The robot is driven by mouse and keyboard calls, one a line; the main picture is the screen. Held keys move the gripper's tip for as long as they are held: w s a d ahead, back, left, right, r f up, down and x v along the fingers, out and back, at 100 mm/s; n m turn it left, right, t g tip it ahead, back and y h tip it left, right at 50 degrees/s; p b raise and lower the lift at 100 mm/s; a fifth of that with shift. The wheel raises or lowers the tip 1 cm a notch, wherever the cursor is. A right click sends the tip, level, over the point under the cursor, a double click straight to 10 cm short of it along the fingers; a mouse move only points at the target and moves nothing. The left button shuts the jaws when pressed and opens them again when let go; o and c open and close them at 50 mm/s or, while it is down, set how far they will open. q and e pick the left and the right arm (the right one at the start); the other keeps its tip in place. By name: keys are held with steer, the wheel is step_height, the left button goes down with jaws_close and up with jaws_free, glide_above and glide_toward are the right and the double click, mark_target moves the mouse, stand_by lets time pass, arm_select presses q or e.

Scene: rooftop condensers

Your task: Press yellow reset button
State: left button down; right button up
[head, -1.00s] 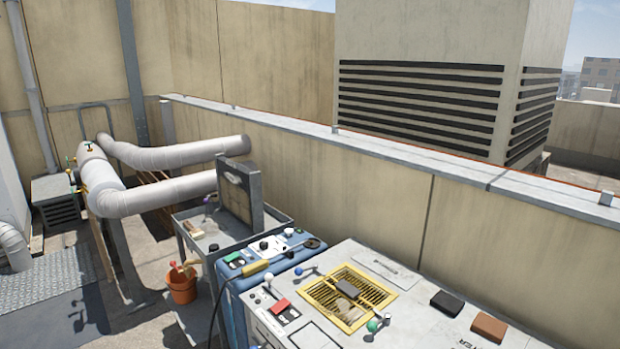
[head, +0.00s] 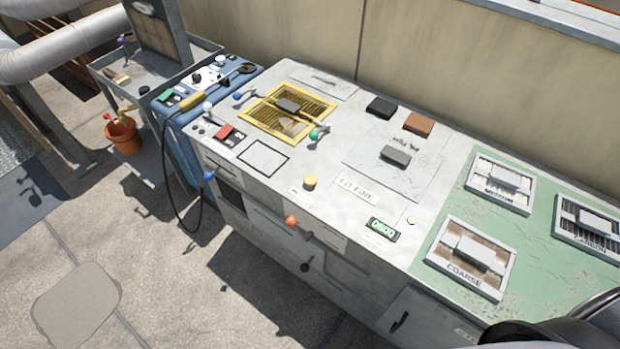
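A small round yellow button (head: 310,182) stands up from the pale grey top of the workbench (head: 270,185), near its front edge and left of a paper label. Nothing covers it in the head view. Neither gripper's fingers show. Dark and grey rounded parts at the bottom right corner seem to be my own arm, well right of the button.
A yellow-framed grate (head: 287,112) with a grey handle lies behind the button. An orange knob (head: 291,221) sticks out in front. An orange bucket (head: 123,136) stands left.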

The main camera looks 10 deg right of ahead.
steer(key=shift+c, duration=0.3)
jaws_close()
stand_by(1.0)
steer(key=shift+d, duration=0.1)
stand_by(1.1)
